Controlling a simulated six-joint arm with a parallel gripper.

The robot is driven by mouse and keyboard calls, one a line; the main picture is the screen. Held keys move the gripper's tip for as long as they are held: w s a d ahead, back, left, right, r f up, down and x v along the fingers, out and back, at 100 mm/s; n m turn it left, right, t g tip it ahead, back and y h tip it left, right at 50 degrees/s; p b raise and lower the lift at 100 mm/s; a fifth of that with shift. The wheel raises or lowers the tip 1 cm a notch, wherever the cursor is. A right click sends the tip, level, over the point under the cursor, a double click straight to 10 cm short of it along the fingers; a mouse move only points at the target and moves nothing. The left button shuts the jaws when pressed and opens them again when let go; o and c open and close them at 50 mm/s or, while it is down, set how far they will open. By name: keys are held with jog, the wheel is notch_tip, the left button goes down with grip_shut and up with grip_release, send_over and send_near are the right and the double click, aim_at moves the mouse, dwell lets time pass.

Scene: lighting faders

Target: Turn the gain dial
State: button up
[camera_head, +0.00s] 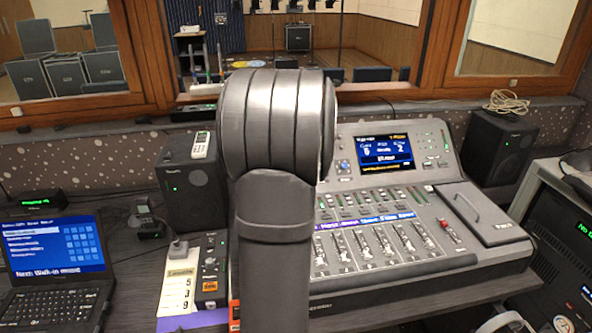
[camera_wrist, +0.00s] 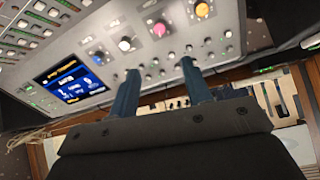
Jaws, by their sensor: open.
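The lighting console (camera_head: 352,178) stands on the desk, with a lit screen (camera_head: 384,151) and a bank of faders below it. In the wrist view the console panel fills the top, with the same screen (camera_wrist: 73,80). I cannot read which one is the gain dial. My gripper (camera_wrist: 160,72) is open, its two fingers apart with nothing between them. Its tips point toward the panel near the knobs. In the head view my arm hides the gripper and this part of the panel.
A laptop (camera_head: 55,262) sits at the left of the desk. Black speakers stand left (camera_head: 188,190) and right (camera_head: 497,147) of the console. A small control box (camera_head: 211,270) is left of my arm. A rack unit (camera_head: 560,240) is at the right. A wood-framed window lies behind.

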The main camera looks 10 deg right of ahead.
jog(key=x, duration=1.6)
jog(key=shift+w+a+f, duration=0.1)
jog(key=shift+w+f, duration=0.1)
jog(key=shift+f, duration=0.1)
grip_shut()
jog(key=shift+m, duration=1.7)
grip_release()
